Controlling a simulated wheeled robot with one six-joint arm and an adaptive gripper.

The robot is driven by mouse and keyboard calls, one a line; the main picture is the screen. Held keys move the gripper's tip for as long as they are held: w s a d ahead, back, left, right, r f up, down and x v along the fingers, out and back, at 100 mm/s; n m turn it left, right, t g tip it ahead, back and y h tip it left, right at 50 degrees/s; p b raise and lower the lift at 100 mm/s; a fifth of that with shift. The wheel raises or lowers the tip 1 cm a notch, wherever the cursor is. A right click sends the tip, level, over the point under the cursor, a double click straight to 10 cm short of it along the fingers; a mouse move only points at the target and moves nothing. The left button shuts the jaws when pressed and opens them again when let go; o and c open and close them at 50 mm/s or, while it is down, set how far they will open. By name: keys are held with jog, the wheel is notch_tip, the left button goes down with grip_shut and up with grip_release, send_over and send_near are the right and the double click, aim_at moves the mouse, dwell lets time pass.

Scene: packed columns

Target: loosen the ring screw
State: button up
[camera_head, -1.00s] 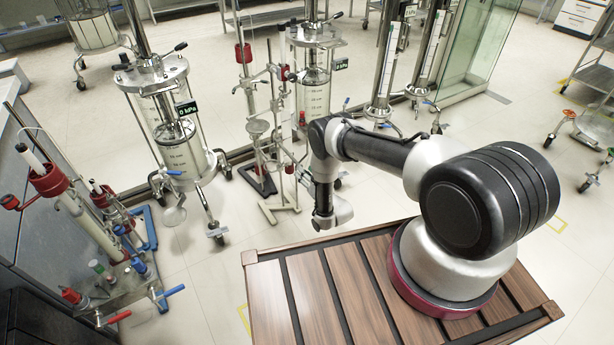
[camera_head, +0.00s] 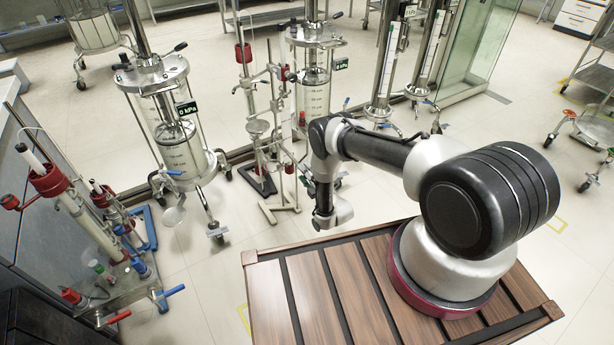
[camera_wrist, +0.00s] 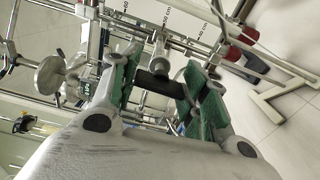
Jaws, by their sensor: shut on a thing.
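In the wrist view my gripper (camera_wrist: 166,80) has green-padded fingers on either side of a dark bar, the ring screw's head (camera_wrist: 155,84). The fingers are shut on it. A metal clamp piece (camera_wrist: 159,58) sits just beyond the screw, on a rod of the stand. In the head view the stand (camera_head: 282,205) with rods and clamps is beyond my arm. My gripper is mostly hidden there behind the wrist, and the screw cannot be made out.
A glass column with a gauge (camera_head: 311,95) stands behind the stand. Another column (camera_head: 180,155) is on its left, and a bench rig (camera_head: 90,215) is far left. A round metal knob (camera_wrist: 50,77) and rods crowd the wrist view. Floor is open in front of the columns.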

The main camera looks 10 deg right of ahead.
jog(key=v, duration=0.7)
dwell(0.3)
dwell(0.3)
